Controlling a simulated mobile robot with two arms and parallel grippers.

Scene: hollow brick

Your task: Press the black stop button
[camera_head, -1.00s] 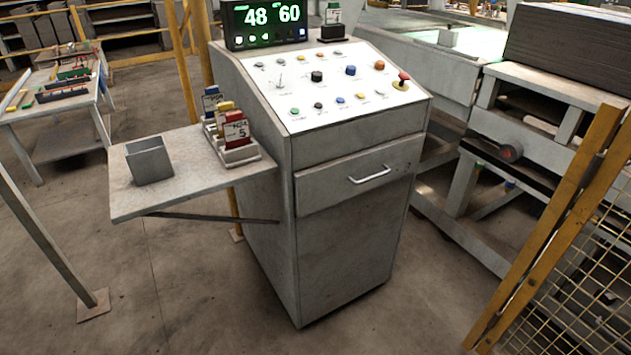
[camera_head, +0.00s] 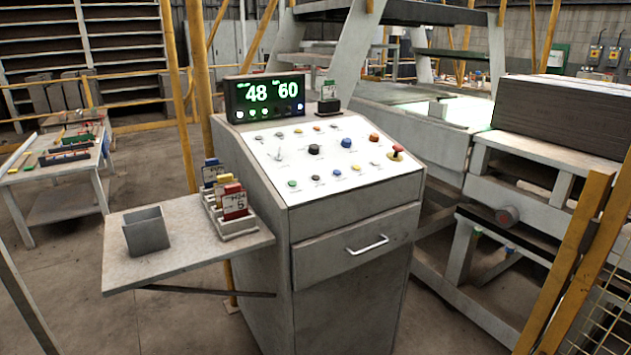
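The white sloped button panel (camera_head: 270,157) sits on top of a grey control cabinet (camera_head: 345,302). A larger black round control (camera_head: 314,149) is in the middle of the panel, left of a blue one (camera_head: 346,143). A small dark button (camera_head: 318,178) is in the front row, between a green button (camera_head: 292,184) and a blue one (camera_head: 335,171). The labels are too small to read, so I cannot tell which dark control is marked stop. Neither of my grippers is in view, and nothing covers the panel.
A display (camera_head: 264,99) reading 48 and 60 stands behind the panel. A red mushroom knob (camera_head: 397,149) is at its right edge. A side shelf (camera_head: 185,255) holds a grey bin (camera_head: 146,231) and a card rack (camera_head: 238,229). A yellow fence post (camera_head: 578,250) stands at right. Floor is open at left.

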